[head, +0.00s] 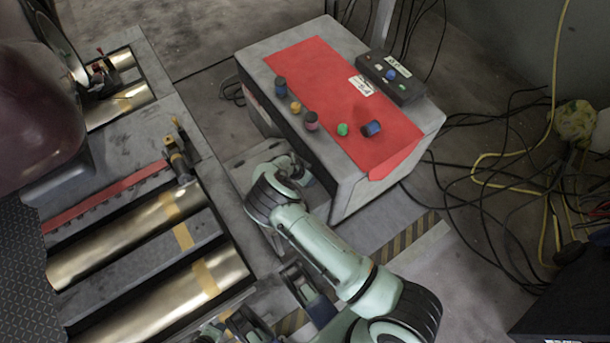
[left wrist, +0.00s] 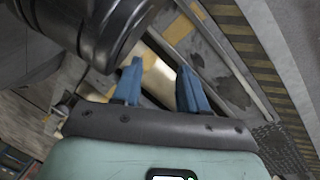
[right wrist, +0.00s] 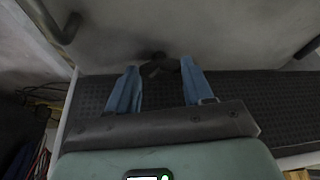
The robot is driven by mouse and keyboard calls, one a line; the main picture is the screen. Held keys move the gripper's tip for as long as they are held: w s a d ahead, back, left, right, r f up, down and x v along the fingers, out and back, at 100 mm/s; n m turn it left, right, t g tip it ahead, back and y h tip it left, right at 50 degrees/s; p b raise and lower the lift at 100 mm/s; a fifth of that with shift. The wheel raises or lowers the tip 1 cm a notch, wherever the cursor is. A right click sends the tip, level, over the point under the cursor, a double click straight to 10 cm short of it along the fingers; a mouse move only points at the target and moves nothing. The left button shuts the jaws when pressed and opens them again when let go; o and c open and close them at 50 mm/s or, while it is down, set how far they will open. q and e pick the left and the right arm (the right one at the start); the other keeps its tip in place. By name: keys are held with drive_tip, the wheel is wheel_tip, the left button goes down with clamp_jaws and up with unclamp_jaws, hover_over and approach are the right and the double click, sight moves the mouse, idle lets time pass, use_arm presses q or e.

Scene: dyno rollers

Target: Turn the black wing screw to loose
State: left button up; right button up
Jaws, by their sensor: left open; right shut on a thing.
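The black wing screw (right wrist: 160,67) is a small dark shape on a grey panel in the right wrist view. It sits between the blue fingertips of my right gripper (right wrist: 159,68), which is shut on it. The fingers partly cover it, and its turned angle is hard to make out. In the head view, my right arm reaches to the near side of the cabinet, and the screw and gripper tips are hidden there. My left gripper (left wrist: 156,72) is open and empty in the left wrist view, with floor and striped edging behind it.
A cabinet (head: 390,180) with a red top carries several coloured knobs and a black control box (head: 392,76). Metal rollers (head: 130,240) lie at the left. Cables (head: 500,190) spread over the floor at right. A black arm link crowds the left wrist view.

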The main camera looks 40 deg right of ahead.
drive_tip(key=n, duration=0.1)
drive_tip(key=n+t+p, duration=0.1)
drive_tip(key=n, duration=0.1)
drive_tip(key=shift+s+d+r+n+y+p, duration=0.1)
drive_tip(key=shift+s+n+y+p, duration=0.1)
drive_tip(key=shift+n+y+p, duration=0.1)
drive_tip(key=shift+n+t, duration=0.4)
drive_tip(key=shift+s+n+t+p, duration=0.1)
drive_tip(key=shift+n+t+p, duration=0.25)
drive_tip(key=shift+n, duration=0.55)
use_arm(q)
drive_tip(key=shift+t, duration=0.4)
drive_tip(key=shift+w+d+r, duration=0.25)
drive_tip(key=shift+w+r, duration=0.05)
drive_tip(key=shift+r, duration=0.45)
drive_tip(key=shift+w+d+r, duration=0.2)
drive_tip(key=shift+w+r, duration=0.15)
drive_tip(key=shift+r, duration=0.4)
drive_tip(key=shift+w+d+r, duration=0.25)
drive_tip(key=shift+w+r, duration=0.05)
drive_tip(key=shift+r, duration=0.45)
use_arm(e)
drive_tip(key=shift+d+n+t+y, duration=0.1)
drive_tip(key=shift+n+t+y, duration=0.4)
drive_tip(key=shift+n, duration=1)
drive_tip(key=o, duration=1)
drive_tip(key=shift+o, duration=0.2)
drive_tip(key=shift+s+d+g, duration=0.1)
drive_tip(key=shift+g, duration=0.15)
